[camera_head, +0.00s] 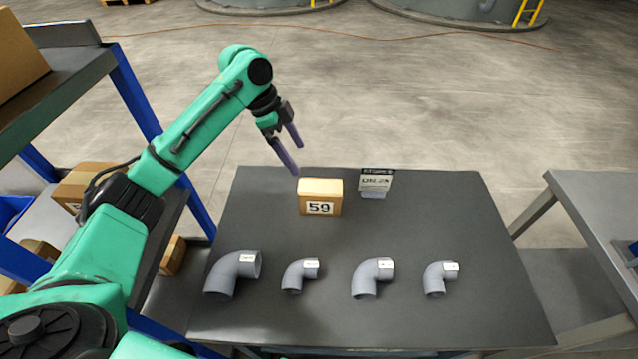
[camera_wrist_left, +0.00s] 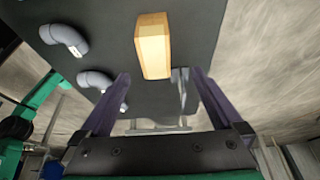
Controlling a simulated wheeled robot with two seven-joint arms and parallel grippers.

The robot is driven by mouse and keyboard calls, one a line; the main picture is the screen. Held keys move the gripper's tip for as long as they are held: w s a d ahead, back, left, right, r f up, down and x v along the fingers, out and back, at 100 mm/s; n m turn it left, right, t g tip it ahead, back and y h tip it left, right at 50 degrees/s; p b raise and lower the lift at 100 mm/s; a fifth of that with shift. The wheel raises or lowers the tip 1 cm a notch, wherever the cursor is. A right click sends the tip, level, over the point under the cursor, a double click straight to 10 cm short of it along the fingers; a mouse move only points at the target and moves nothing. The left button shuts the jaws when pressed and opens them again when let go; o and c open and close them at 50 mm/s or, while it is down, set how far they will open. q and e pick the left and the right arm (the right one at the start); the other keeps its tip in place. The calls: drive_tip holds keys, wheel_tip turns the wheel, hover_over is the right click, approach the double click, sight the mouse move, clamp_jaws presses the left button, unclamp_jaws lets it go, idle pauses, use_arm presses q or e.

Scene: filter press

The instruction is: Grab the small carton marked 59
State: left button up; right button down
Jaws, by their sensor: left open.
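The small carton marked 59 (camera_head: 320,196) is a tan box standing on the dark table (camera_head: 420,220), toward its back and left of the middle. Its label faces the head camera. My left gripper (camera_head: 298,158) is open and empty, above and behind the carton, with its purple fingers pointing down toward the table. In the left wrist view the carton (camera_wrist_left: 153,45) lies beyond the fingertips, toward the upper middle, and is not between the fingers (camera_wrist_left: 160,78). My right gripper is not in view.
A sign marked DN (camera_head: 376,181) stands just right of the carton. Several grey pipe elbows (camera_head: 373,278) line the table's front. A shelf with blue posts (camera_head: 135,90) and boxes stands at the left. Another grey table (camera_head: 600,200) is at the right.

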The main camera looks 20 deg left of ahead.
sight(315, 186)
use_arm(q)
drive_tip(key=x, duration=0.2)
drive_tip(key=p+x, duration=0.1)
drive_tip(key=x, duration=0.1)
drive_tip(key=s+x, duration=0.1)
drive_tip(key=x, duration=0.1)
drive_tip(key=shift+d+f, duration=0.25)
drive_tip(key=shift+d, duration=0.2)
drive_tip(key=p+x, duration=0.2)
drive_tip(key=x, duration=0.4)
drive_tip(key=shift+f, duration=0.4)
drive_tip(key=shift+d+f, duration=0.15)
drive_tip(key=shift+f, duration=0.15)
clamp_jaws()
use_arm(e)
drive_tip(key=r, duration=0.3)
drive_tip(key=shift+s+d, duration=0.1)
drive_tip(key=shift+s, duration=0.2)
